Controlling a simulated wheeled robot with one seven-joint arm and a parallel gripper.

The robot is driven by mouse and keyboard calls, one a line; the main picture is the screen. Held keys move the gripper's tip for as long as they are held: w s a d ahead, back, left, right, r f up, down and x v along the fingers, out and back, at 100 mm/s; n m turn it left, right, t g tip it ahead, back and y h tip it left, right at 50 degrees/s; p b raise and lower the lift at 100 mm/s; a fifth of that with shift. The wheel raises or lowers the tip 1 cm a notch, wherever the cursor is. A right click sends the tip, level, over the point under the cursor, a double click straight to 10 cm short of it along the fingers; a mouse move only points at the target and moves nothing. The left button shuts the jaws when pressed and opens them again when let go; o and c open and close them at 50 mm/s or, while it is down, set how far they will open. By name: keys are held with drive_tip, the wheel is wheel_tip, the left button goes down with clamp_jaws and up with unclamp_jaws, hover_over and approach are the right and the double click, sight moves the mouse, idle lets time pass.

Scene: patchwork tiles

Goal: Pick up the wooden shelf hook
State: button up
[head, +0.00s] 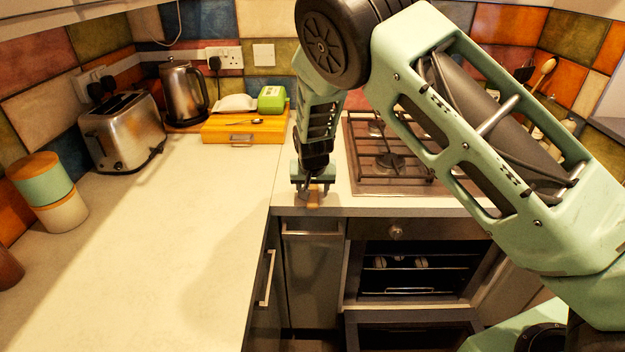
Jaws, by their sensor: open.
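My gripper (313,192) points down at the counter's inner corner, just left of the hob. It is open. A small light-brown wooden piece (314,202), which looks like the wooden shelf hook, shows at the fingertips near the counter's front edge. The gripper hides most of it, so its full shape does not show. I cannot tell whether the fingers touch it.
A gas hob (390,160) lies right of the gripper, above an oven (415,270). A wooden board (245,128) with a green box (271,99) and a spoon stands behind, with a kettle (184,92) and toaster (122,132) further left. The left counter (170,255) is largely clear.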

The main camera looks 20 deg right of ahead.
drive_tip(key=c, duration=1.1)
